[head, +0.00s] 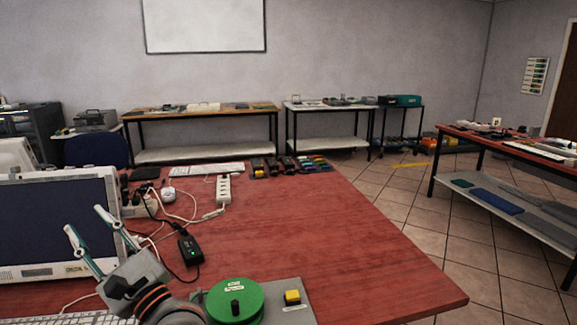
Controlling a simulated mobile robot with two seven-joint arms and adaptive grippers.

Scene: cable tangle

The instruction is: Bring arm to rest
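My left gripper (84,219) is in the lower left of the head view, in front of the monitor. Its two teal and grey fingers stand apart and point up, with nothing between them. Its grey wrist with orange rings shows at the bottom edge. My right gripper is not in view. A tangle of white and black cables (180,214) lies on the red table (330,235), beyond and to the right of the gripper. A white power strip (223,190) and a black adapter with a green light (190,250) lie among the cables.
A monitor (50,225) stands at the left, close to the gripper. A green reel (236,299) and a yellow button (292,297) sit at the front. Small dark and coloured items (290,166) line the far edge. The table's right half is clear.

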